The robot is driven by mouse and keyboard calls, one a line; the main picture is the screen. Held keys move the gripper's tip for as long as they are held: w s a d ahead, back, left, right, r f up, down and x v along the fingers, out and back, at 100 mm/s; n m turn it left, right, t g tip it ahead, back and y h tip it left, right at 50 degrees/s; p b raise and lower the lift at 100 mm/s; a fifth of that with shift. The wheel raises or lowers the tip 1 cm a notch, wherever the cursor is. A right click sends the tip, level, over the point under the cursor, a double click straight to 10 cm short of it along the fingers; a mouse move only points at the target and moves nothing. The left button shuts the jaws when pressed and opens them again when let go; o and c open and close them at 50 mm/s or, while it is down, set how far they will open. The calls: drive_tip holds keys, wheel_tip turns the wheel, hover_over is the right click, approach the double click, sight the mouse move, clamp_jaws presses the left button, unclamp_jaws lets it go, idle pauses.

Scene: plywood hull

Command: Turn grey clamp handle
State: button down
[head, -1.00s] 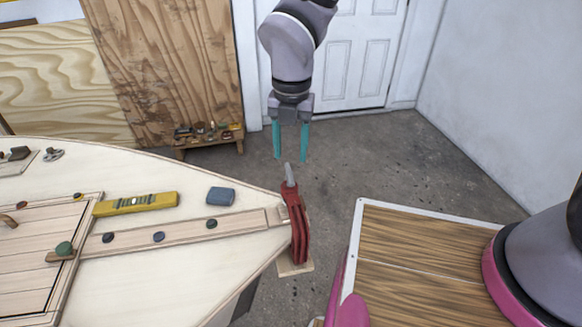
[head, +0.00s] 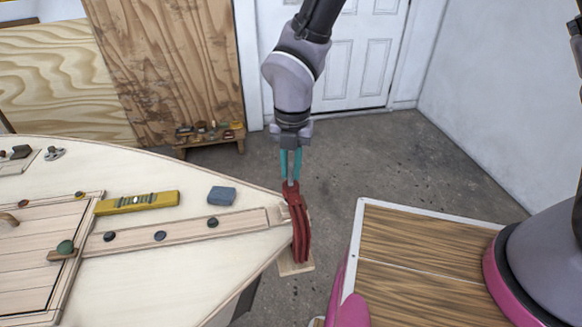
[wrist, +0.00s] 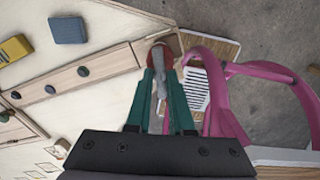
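The red clamp (head: 299,228) sits at the pointed tip of the pale plywood hull (head: 170,258). Its grey handle (head: 291,183) sticks up from the top and is mostly covered by my fingers in the head view. My gripper (head: 290,175) points down over the clamp, its teal fingers close together on the handle. In the wrist view, the fingers of my gripper (wrist: 160,75) lie on both sides of the grey handle (wrist: 158,62), with the clamp's red top (wrist: 166,50) just beyond.
A blue block (head: 221,196), a yellow level (head: 137,203) and several dark knobs lie on the hull. A wood-topped surface with a white rim (head: 358,240) stands to the right. A low bench (head: 210,142) with small items is behind. Open floor lies beyond the clamp.

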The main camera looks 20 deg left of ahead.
drive_tip(key=shift+m, duration=0.4)
drive_tip(key=m, duration=0.4)
drive_tip(key=shift+m, duration=0.4)
drive_tip(key=m, duration=0.6)
drive_tip(key=shift+a, duration=0.15)
drive_tip(key=m, duration=0.6)
drive_tip(key=shift+a+m, duration=0.1)
drive_tip(key=shift+m, duration=0.3)
drive_tip(key=m, duration=0.6)
drive_tip(key=shift+w+r+t, duration=0.1)
drive_tip(key=shift+t, duration=0.2)
drive_tip(key=c, duration=0.8)
unclamp_jaws()
drive_tip(key=shift+o, duration=0.2)
